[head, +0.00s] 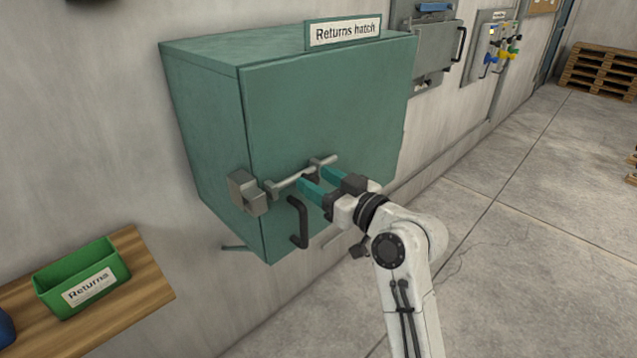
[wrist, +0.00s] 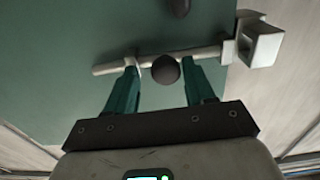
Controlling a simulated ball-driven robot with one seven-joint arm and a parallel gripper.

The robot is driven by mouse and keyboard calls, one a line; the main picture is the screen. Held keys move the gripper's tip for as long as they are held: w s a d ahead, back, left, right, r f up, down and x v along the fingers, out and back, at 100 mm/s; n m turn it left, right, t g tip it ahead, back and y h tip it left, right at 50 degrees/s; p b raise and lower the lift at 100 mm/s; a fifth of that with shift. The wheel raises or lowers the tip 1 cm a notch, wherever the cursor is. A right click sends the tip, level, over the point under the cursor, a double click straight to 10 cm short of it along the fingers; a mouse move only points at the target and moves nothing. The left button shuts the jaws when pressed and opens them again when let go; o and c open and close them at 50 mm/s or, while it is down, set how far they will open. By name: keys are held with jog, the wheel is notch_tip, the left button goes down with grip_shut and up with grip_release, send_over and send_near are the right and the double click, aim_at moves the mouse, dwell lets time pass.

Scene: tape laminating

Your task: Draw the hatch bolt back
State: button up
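The returns hatch (head: 325,105) is a green metal box on the wall with a closed front. A pale metal bolt bar (head: 290,182) lies across its lower front, its left end at a metal keeper (head: 241,190) at the box's edge. In the wrist view the bar (wrist: 108,69) runs to the keeper (wrist: 262,45) at right. A dark round knob (wrist: 166,69) stands on the bar. My gripper (head: 314,179) is open, its teal fingers either side of the knob with visible gaps. In the head view the fingers mostly hide the knob.
A black handle (head: 298,224) sticks out just below the bolt. A green Returns bin (head: 82,280) stands on a wooden shelf (head: 150,268) at lower left. Grey wall panels (head: 432,60) and stacked pallets (head: 600,72) are farther right.

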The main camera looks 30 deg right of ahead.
jog(key=shift+o, duration=0.2)
jog(key=b+v, duration=0.1)
jog(key=v, duration=1)
jog(key=shift+b, duration=0.35)
jog(key=shift+w+a, duration=0.1)
jog(key=s+a+f+m+g+h, duration=0.1)
jog(key=s+f+g, duration=0.3)
jog(key=f, duration=0.6)
jog(key=s+f+m+g+h, duration=0.1)
jog(key=s+f+g+h, duration=0.2)
jog(key=f, duration=0.6)
jog(key=s+f+m+g+h, duration=0.1)
jog(key=s+f+g, duration=0.3)
jog(key=s+f, duration=0.3)
jog(key=s+f+m+g, duration=0.1)
jog(key=s+f+g, duration=0.4)
jog(key=s, duration=0.9)
jog(key=shift+s+d+f+h, duration=0.4)
jog(key=shift+d+f, duration=0.1)
jog(key=shift+f, duration=0.35)
jog(key=shift+c, duration=0.3)
